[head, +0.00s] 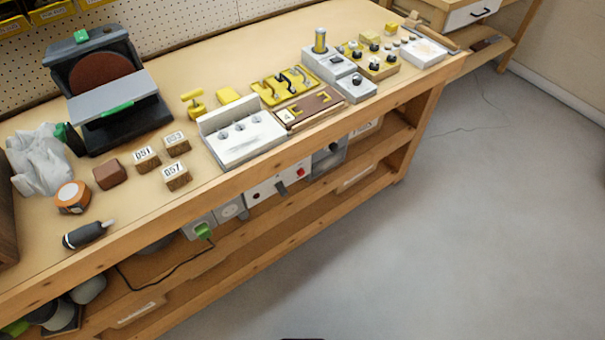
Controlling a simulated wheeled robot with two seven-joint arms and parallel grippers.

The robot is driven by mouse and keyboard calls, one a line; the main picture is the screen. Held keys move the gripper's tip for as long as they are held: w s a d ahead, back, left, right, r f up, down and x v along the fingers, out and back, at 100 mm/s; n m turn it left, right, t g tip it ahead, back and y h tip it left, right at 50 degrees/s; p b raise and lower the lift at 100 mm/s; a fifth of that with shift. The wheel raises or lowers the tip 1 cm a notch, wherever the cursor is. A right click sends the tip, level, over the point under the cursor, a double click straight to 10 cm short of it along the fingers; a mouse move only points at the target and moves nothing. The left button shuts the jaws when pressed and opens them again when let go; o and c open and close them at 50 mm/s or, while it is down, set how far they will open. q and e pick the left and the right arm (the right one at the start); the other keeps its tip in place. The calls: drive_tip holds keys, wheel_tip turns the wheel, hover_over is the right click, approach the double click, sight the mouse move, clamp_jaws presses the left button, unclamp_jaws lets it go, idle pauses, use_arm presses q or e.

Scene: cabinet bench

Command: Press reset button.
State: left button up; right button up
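No button marked reset can be read from here. A light control panel (272,188) under the bench top carries a small red button or knob (300,173) and a dark lever-like part. Grey boxes (230,209) and another grey unit (329,158) are mounted beside it, partly shaded by the bench edge. A green plug-like part (203,231) hangs below the boxes, with a dark cable. Neither of my grippers is in view, and nothing touches the panel.
The wooden bench (120,221) holds a disc sander (104,90), numbered wooden blocks (177,176), a white fixture with knobs (240,137), yellow parts (284,84) and grey devices (330,65). A dark handheld tool (88,235) lies near the front edge. The grey floor (430,240) in front is clear.

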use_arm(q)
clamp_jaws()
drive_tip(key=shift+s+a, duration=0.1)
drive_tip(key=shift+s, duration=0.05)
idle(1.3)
